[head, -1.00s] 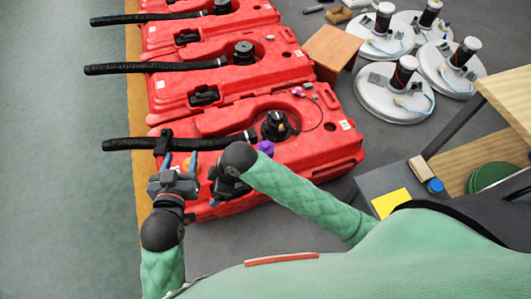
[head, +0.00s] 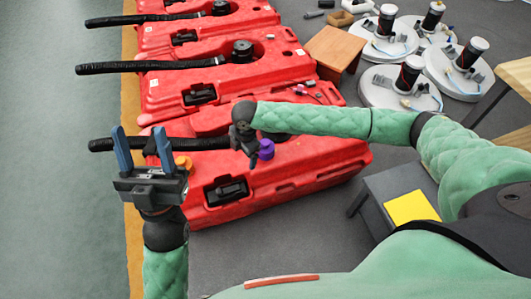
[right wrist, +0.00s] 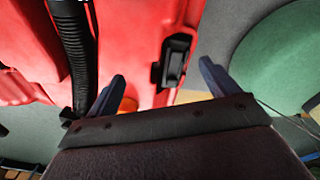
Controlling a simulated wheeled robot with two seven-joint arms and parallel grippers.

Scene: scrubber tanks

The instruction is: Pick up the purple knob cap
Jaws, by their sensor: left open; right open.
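The purple knob cap (head: 266,149) is on the nearest red tank (head: 310,165), just right of my right gripper in the head view. My right gripper (head: 250,163) is open and points down over that tank, its jaws left of the cap. The right wrist view shows its two spread fingers (right wrist: 162,85) with no purple cap visible between them. My left gripper (head: 142,142) is open and empty, raised near the tank's left end.
An orange cap (head: 183,162) is by the left gripper; it also shows in the right wrist view (right wrist: 128,104). A black hose (head: 110,145) and latch (head: 226,190) are on the nearest tank. More red tanks (head: 190,40) lie behind. A grey stand (head: 375,215) is at the right.

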